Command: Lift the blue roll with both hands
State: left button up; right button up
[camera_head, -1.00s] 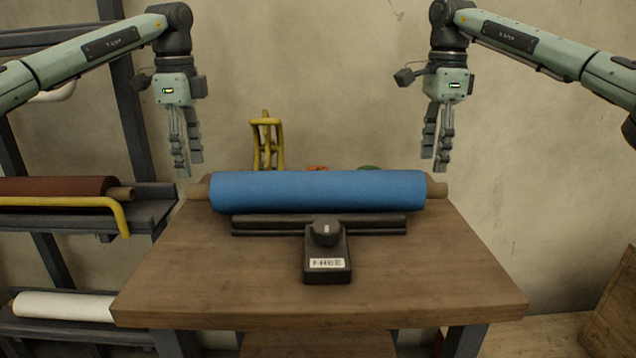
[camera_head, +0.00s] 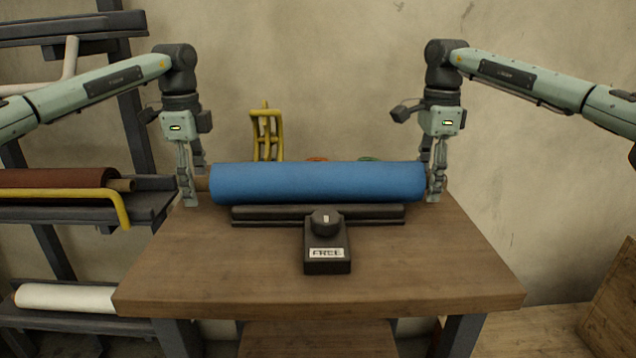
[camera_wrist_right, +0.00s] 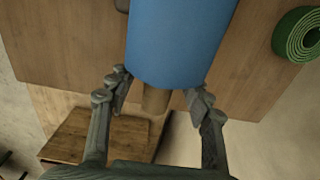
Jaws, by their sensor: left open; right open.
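The blue roll (camera_head: 318,183) lies across the table on a dark cradle (camera_head: 370,216), with a brown core end (camera_head: 202,184) showing at its left. My left gripper (camera_head: 192,196) is open and lowered around the left core end. My right gripper (camera_head: 436,194) is open at the roll's right end. In the right wrist view the blue roll (camera_wrist_right: 178,40) runs away from me, and its brown core (camera_wrist_right: 156,98) lies between the open fingers of my right gripper (camera_wrist_right: 156,95). I see a gap on both sides of the core.
A black box with a knob and a "FREE" label (camera_head: 327,254) stands in front of the cradle on the wooden table (camera_head: 220,280). A yellow stand (camera_head: 266,135) is behind the roll. A green roll (camera_wrist_right: 300,36) lies beyond. A shelf with rolls (camera_head: 60,180) is at the left.

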pick_arm(q)
grip_shut()
pick_arm(e)
grip_shut()
pick_arm(q)
jog(key=shift+r, duration=0.2)
pick_arm(e)
jog(key=shift+r, duration=0.2)
